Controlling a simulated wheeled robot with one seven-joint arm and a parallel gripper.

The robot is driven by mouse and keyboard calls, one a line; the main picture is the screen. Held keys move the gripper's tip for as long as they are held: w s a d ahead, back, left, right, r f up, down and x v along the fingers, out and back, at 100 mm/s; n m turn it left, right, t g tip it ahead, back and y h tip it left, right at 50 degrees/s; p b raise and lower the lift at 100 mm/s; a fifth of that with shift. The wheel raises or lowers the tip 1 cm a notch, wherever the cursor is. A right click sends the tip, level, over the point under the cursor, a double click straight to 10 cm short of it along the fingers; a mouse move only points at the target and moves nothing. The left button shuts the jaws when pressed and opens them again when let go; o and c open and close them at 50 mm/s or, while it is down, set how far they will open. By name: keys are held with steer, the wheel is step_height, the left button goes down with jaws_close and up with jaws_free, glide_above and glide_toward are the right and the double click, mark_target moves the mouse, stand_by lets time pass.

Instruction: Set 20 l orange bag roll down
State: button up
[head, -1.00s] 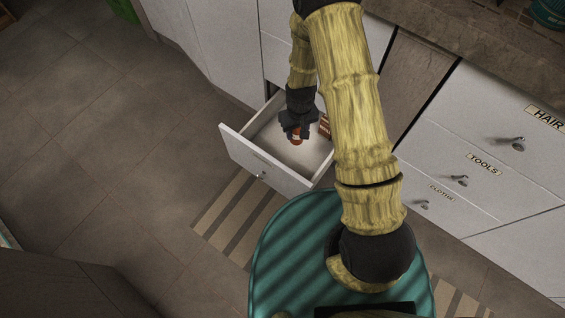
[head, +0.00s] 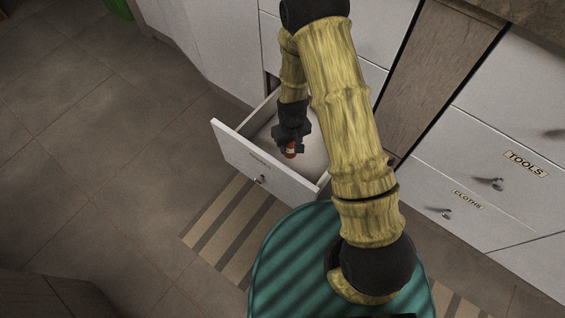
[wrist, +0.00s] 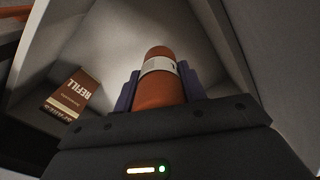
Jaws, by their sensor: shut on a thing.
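My gripper (head: 290,147) is shut on the orange bag roll (head: 290,152), with its jaws on either side of the roll. The roll is orange with a white label band and also shows in the wrist view (wrist: 160,88). Gripper and roll are over the open white drawer (head: 240,150). The roll's far end points into the drawer; whether it touches the drawer floor I cannot tell.
A brown box marked REFILL (wrist: 72,93) lies in the drawer, left of the roll in the wrist view. Closed drawers labelled TOOLS (head: 525,163) and CLOTHS (head: 468,199) are to the right. A striped mat (head: 225,225) lies on the tiled floor.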

mark_target(291, 154)
step_height(291, 154, down, 6)
steer(key=b, duration=0.3)
steer(key=shift+d+r+b, duration=0.1)
steer(key=shift+d+b, duration=0.05)
steer(key=shift+b, duration=0.2)
steer(key=shift+f, duration=0.25)
steer(key=shift+f, duration=0.1)
step_height(291, 154, down, 4)
steer(key=b, duration=0.2)
steer(key=shift+b, duration=0.35)
steer(key=shift+r, duration=0.25)
steer(key=shift+f, duration=0.1)
steer(key=o, duration=1.1)
